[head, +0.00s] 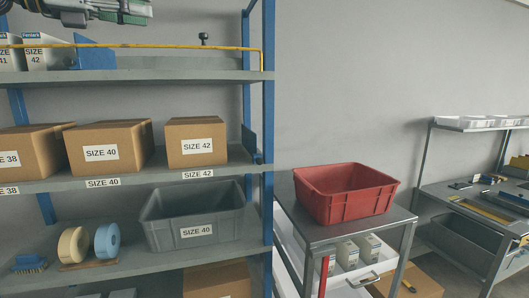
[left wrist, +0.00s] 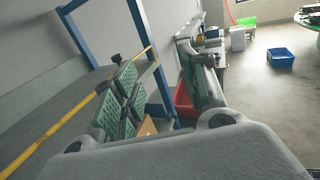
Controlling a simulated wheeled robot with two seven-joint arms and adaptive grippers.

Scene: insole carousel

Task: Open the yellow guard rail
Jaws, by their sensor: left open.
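The yellow guard rail (head: 160,47) runs along the front of the top shelf and bends down at its right end by the blue post. It also shows in the left wrist view (left wrist: 52,133), running diagonally up behind one finger. My left gripper (head: 122,12) is at the top left of the head view, above the rail, partly cut off by the picture edge. In the left wrist view its green-padded fingers (left wrist: 158,75) stand wide apart with nothing held between them. Whether a finger touches the rail cannot be told. My right gripper is not in view.
A black knob (head: 204,38) stands above the top shelf (head: 180,76). White boxes (head: 45,53) and a blue bookend-like piece (head: 95,54) sit behind the rail. Cartons (head: 110,145) fill the shelf below. A red bin (head: 345,195) stands on a cart at right.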

